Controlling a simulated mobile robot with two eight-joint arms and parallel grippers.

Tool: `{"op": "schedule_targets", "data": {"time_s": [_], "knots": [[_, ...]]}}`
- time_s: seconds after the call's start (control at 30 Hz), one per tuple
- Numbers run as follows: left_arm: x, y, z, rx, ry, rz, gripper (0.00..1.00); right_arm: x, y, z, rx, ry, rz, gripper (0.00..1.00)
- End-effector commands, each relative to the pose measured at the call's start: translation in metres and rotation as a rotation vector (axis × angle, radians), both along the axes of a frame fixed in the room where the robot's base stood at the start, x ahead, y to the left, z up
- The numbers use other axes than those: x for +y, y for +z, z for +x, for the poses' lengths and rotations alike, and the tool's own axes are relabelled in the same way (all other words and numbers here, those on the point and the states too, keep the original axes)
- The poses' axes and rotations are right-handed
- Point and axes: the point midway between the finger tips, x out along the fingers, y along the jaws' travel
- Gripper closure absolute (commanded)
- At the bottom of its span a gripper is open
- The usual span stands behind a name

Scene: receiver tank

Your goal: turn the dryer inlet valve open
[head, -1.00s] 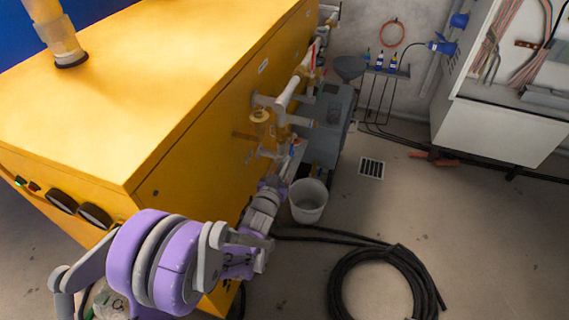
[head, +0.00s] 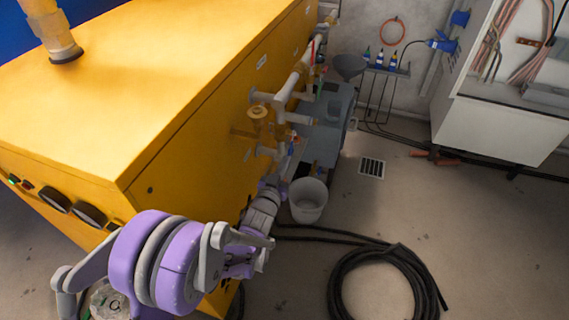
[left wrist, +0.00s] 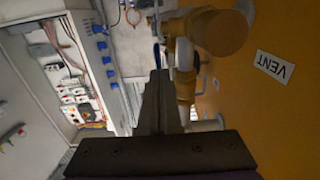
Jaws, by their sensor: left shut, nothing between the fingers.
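My left gripper (left wrist: 160,100) is shut and empty in the left wrist view, its dark fingers pressed together. In the head view, my left gripper (head: 283,167) is small and partly hidden by my wrist, beside the yellow cabinet's pipework. A blue handle (left wrist: 156,55) shows just past the fingertips, beside brass-coloured pipe fittings (left wrist: 210,33); I cannot tell whether the fingers touch it. No readable label marks the dryer inlet valve, so I cannot tell which handle is its own. A red handle (head: 312,52) stands on the pipework farther back. My right gripper is not in view.
The yellow cabinet (head: 215,110) fills the left side. White piping (head: 287,90) juts from its side, and a VENT label (left wrist: 275,67) is on it. A white bucket (head: 308,200) and coiled black hose (head: 385,285) are on the floor. Open floor lies to the right.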

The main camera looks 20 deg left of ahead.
Motion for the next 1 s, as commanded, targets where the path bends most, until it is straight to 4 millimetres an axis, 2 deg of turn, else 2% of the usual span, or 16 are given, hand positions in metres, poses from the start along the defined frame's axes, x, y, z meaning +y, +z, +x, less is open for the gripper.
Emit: {"op": "schedule_targets", "data": {"time_s": [0.1, 0.4, 1.0], "knots": [[0.000, -0.010, 0.006, 0.002, 0.000, 0.000, 1.00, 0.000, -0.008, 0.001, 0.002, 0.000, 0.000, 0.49], [-0.001, -0.021, 0.018, 0.001, 0.000, 0.000, 1.00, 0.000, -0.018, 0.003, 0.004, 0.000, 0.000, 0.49], [-0.001, -0.023, 0.022, 0.000, 0.000, 0.000, 1.00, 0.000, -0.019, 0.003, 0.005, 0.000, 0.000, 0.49]]}}
